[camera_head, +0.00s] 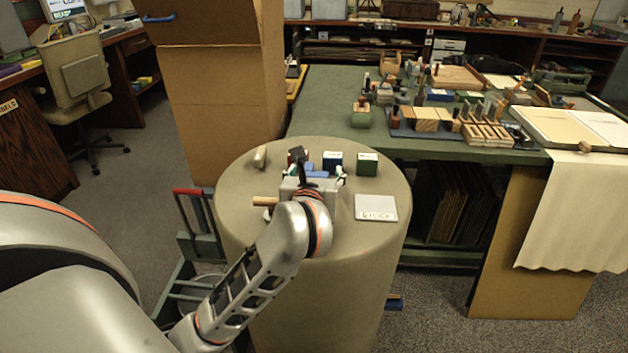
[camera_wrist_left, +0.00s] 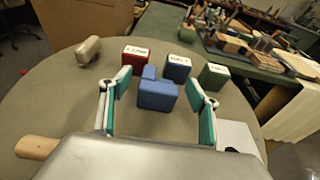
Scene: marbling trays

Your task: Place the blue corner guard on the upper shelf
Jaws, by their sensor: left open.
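The blue corner guard (camera_wrist_left: 157,95), a stepped blue block, stands on the round table between the open fingers of my left gripper (camera_wrist_left: 158,80) in the left wrist view. There is a visible gap on each side of it. In the head view my left gripper (camera_head: 312,175) is over the round table, and only a small blue part of the guard (camera_head: 317,174) shows past it. My right gripper is not in view. A long shelf unit (camera_head: 480,32) stands along the back wall; I cannot tell whether its top is the upper shelf.
The round table (camera_head: 365,250) also holds a red box (camera_wrist_left: 136,56), a dark blue box (camera_head: 332,160), a green box (camera_head: 367,164), a pale block (camera_head: 260,157), a wooden roller (camera_head: 265,201) and a white card (camera_head: 376,208). A green workbench (camera_head: 325,115) full of tools stands behind.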

